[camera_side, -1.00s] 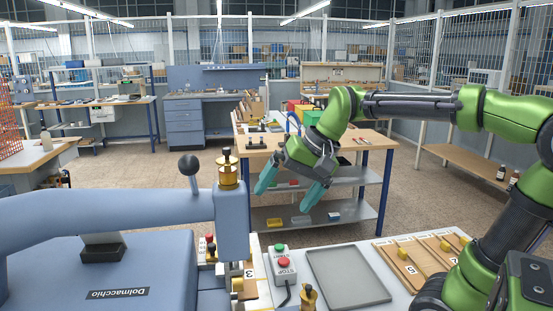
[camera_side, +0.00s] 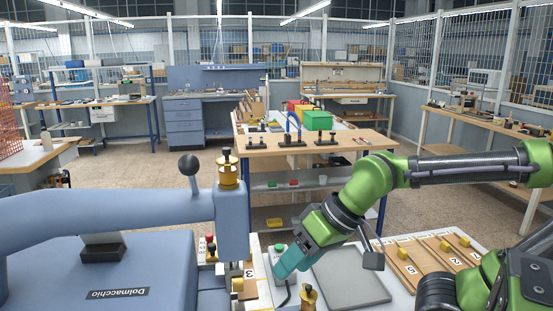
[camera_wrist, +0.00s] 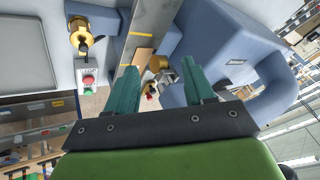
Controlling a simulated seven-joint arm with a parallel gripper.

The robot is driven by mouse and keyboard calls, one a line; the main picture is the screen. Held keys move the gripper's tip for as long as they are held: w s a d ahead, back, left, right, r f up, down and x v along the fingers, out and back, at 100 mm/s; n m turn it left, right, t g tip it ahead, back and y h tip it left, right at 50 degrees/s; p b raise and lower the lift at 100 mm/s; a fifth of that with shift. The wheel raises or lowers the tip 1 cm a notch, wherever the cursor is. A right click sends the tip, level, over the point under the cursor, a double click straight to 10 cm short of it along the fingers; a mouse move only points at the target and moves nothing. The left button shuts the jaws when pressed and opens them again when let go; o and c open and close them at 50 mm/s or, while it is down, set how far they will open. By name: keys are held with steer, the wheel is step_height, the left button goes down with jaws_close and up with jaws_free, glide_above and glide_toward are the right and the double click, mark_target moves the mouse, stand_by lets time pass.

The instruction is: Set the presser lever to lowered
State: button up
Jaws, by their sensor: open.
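The lever with the black ball knob (camera_side: 190,164) stands upright, leaning slightly, on top of the blue stamping machine (camera_side: 110,218); I take it for the presser lever. My gripper (camera_side: 284,268) is low in front of the machine head, right of it and below the knob, apart from the lever. In the wrist view my gripper (camera_wrist: 160,78) shows two teal fingers spread apart with nothing held. I cannot make out the ball knob in the wrist view.
The start/stop box (camera_wrist: 88,80) is close to my gripper, which partly covers it in the side view. A grey tray (camera_side: 350,285) and numbered wooden holders (camera_side: 430,262) lie to the right. A brass-topped post (camera_side: 308,297) stands at the front.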

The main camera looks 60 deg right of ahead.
steer(key=a+y, duration=0.1)
steer(key=a, duration=0.3)
steer(key=w+a+y, duration=0.1)
steer(key=a, duration=0.3)
steer(key=a+n+y, duration=0.1)
steer(key=a, duration=0.3)
steer(key=shift+w+a+f, duration=0.1)
steer(key=shift+w+f, duration=0.25)
steer(key=shift+f, duration=0.05)
steer(key=c, duration=0.7)
steer(key=a+m+t, duration=0.1)
steer(key=a, duration=0.2)
steer(key=w+a+r+m+t+y, duration=0.1)
steer(key=a+m, duration=0.1)
steer(key=a, duration=0.1)
steer(key=w+a+m+t, duration=0.1)
steer(key=a+m+t, duration=0.1)
steer(key=a, duration=0.1)
steer(key=shift+w+r, duration=0.15)
steer(key=shift+w, duration=0.05)
jaws_close()
steer(key=s+d+r+m+t+h, duration=0.6)
steer(key=r+m+t+h, duration=0.3)
steer(key=m+t+h, duration=0.2)
steer(key=shift+s+d+r+m+t+h, duration=0.3)
steer(key=shift+d+m+h, duration=0.3)
steer(key=shift+h, duration=0.5)
